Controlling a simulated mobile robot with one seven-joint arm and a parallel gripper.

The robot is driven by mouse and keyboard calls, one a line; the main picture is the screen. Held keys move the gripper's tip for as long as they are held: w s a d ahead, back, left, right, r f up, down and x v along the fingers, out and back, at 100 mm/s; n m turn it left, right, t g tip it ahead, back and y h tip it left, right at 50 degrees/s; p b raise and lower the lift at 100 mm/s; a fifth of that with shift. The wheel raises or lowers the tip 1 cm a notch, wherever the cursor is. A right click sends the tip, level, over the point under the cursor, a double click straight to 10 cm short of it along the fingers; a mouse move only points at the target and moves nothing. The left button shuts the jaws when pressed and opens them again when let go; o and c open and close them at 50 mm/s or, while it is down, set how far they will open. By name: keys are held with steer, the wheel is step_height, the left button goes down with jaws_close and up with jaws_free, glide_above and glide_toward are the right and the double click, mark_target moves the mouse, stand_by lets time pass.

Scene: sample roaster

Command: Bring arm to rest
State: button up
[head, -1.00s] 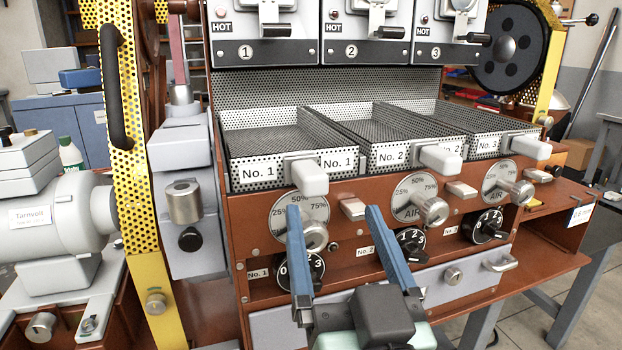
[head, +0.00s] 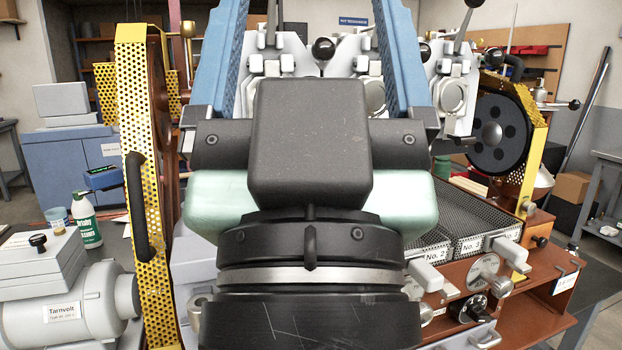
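My gripper (head: 310,20) is large and close in the middle of the head view, pointing up and away from me. Its two blue fingers stand wide apart, and nothing shows between them except the roaster behind. The tips run up to or past the top edge of the picture. The sample roaster (head: 545,290) stands behind it, with its brown-red front visible at lower right. My gripper and wrist hide most of the roaster's middle and left, including the No. 1 tray.
The No. 2 tray (head: 430,250) and No. 3 tray (head: 478,238) show right of my wrist, above dials. A yellow perforated guard (head: 140,190) stands at left, beside a grey motor (head: 75,308) and a green-white bottle (head: 86,220). A blue cabinet (head: 75,165) is behind.

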step_height(320, 180, up, 15)
steer(key=p, duration=1.3)
steer(key=shift+r, duration=0.2)
